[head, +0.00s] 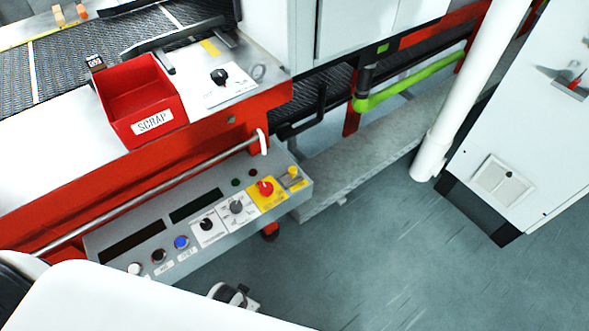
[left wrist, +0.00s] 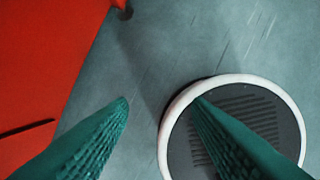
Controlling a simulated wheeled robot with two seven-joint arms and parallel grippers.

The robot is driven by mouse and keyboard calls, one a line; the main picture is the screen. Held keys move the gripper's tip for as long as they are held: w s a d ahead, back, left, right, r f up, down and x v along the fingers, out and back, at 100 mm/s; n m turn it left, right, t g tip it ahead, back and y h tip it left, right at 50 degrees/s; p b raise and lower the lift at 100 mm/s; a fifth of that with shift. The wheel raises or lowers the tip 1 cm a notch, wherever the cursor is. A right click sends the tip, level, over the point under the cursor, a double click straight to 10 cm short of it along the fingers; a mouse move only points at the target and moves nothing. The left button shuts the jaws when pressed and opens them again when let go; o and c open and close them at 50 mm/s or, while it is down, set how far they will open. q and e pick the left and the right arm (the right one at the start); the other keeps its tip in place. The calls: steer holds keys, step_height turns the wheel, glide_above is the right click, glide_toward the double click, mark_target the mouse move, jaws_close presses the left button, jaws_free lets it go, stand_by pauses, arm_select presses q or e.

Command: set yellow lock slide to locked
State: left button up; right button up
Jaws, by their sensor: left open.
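The yellow lock slide (head: 292,174) is a small yellow piece at the right end of the grey control panel (head: 128,225) in the head view. It sits just right of a red mushroom button (head: 265,188) on a yellow plate. Whether the slide is locked cannot be told at this size. My left gripper shows in the left wrist view as two green ribbed fingers (left wrist: 161,103), spread apart with nothing between them. It points down towards the floor, and the lock slide is not in that view. My right gripper is in neither view.
The panel also carries knobs, a blue button (head: 181,242) and dark displays. A rail (head: 160,190) runs above it, below a red SCRAP bin (head: 140,100). A white post (head: 470,90) and a white cabinet (head: 540,120) stand at right. The floor (head: 390,260) before the panel is clear.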

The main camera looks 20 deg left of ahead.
arm_select(q)
steer(key=w+d+r+m+h+b, duration=0.2)
steer(key=w+d+r+m+b, duration=0.25)
steer(key=w+r, duration=0.3)
steer(key=w+d+r+m+h+b, duration=0.1)
steer(key=w+d+r+m+b, duration=0.25)
steer(key=w+d+r, duration=0.35)
step_height(320, 180, up, 18)
steer(key=m+g+y, duration=0.2)
steer(key=m+y, duration=0.1)
steer(key=m, duration=1)
glide_above(292, 169)
steer(key=shift+m, duration=0.3)
step_height(292, 169, down, 12)
steer(key=shift+f+b, duration=0.1)
steer(key=shift+b, duration=0.35)
steer(key=shift+c, duration=0.3)
jaws_close()
